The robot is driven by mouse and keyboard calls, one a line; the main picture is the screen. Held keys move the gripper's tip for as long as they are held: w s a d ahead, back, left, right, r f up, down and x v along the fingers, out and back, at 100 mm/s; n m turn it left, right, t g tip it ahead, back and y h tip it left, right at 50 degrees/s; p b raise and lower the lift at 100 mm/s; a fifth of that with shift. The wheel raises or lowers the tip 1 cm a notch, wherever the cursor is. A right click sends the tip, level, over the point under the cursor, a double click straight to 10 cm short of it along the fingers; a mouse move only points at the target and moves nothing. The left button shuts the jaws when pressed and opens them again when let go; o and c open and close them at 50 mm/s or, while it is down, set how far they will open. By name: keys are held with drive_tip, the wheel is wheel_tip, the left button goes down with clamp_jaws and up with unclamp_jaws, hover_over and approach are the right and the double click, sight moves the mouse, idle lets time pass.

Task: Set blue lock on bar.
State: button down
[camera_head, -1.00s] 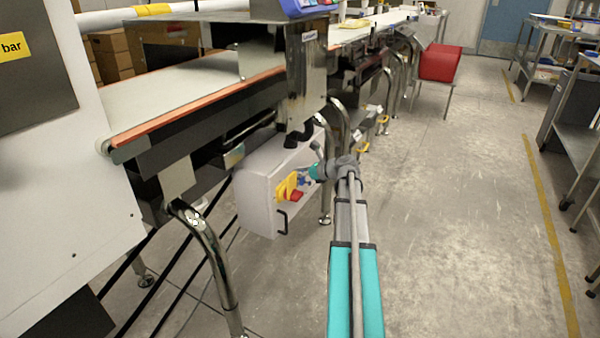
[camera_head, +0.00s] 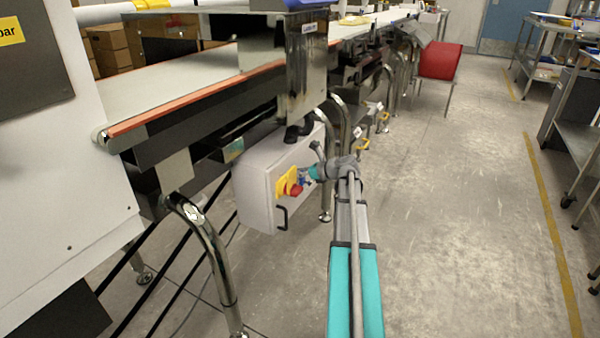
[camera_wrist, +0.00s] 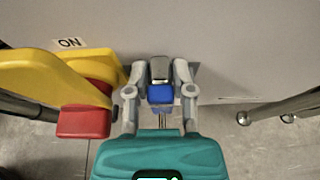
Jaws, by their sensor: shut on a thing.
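The blue lock (camera_wrist: 161,94) shows in the wrist view between the fingers of my gripper (camera_wrist: 160,75). A grey metal part sits just beyond its blue body. My gripper is shut on it close to the front of the pale control box (camera_head: 262,208). In the head view my gripper (camera_head: 307,174) is beside the yellow and red switch. A yellow plate (camera_wrist: 45,80) and a red handle (camera_wrist: 85,122) lie left of the gripper in the wrist view. I cannot tell which part is the bar, or whether the lock touches it.
The box hangs below the conveyor belt (camera_head: 185,82), with a black handle (camera_head: 282,217) on its front. A chrome leg (camera_head: 212,255) stands to the left. An "ON" label (camera_wrist: 69,43) is above the yellow plate. Open floor (camera_head: 450,220) lies to the right.

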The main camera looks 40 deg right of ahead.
drive_tip(key=shift+f+b, duration=0.55)
drive_tip(key=shift+f, duration=0.05)
drive_tip(key=shift+c, duration=2)
unclamp_jaws()
